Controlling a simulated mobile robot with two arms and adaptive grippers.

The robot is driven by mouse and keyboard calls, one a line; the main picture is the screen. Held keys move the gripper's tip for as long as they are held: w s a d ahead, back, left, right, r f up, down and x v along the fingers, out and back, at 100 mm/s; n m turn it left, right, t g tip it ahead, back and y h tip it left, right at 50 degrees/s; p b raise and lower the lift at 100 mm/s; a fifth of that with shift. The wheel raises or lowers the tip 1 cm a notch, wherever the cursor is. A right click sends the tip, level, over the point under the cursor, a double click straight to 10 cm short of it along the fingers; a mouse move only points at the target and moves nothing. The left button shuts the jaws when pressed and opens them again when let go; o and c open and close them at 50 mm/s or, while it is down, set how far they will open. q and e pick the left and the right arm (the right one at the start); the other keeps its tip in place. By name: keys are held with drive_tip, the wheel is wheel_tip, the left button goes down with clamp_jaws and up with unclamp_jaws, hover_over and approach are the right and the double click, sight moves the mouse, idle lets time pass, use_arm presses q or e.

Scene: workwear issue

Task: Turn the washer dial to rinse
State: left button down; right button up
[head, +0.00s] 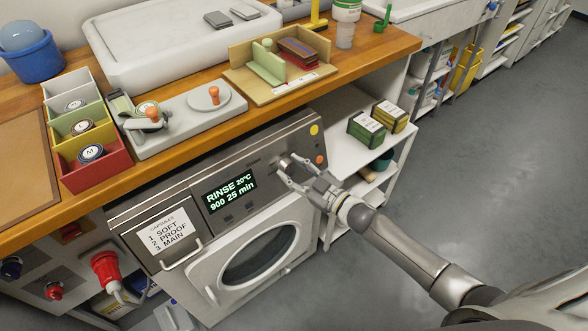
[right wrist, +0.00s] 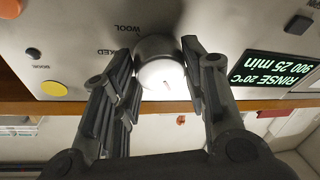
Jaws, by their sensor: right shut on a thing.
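The washer (head: 215,215) is set under the wooden counter, with a grey control panel above its round door. Its dial (head: 284,161) is at the right part of the panel. My right gripper (head: 291,171) reaches it from the right and is shut on it. The display (head: 231,191) reads RINSE 20°C, 900, 25 min. Upside-down labels near the dial include WOOL; another is partly hidden. My left gripper is not in view.
A yellow button (head: 314,129) and an orange one (head: 319,160) are right of the dial. A card (head: 168,235) listing capsules is at the panel's left. White shelves (head: 345,145) with boxes stand right of the washer. The floor on the right is clear.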

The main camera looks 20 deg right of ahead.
drive_tip(key=shift+n+g+y+p, duration=0.3)
drive_tip(key=shift+n+g, duration=0.1)
drive_tip(key=shift+n, duration=0.9)
drive_tip(key=o, duration=1)
drive_tip(key=v, duration=1.2)
drive_tip(key=shift+r, duration=0.1)
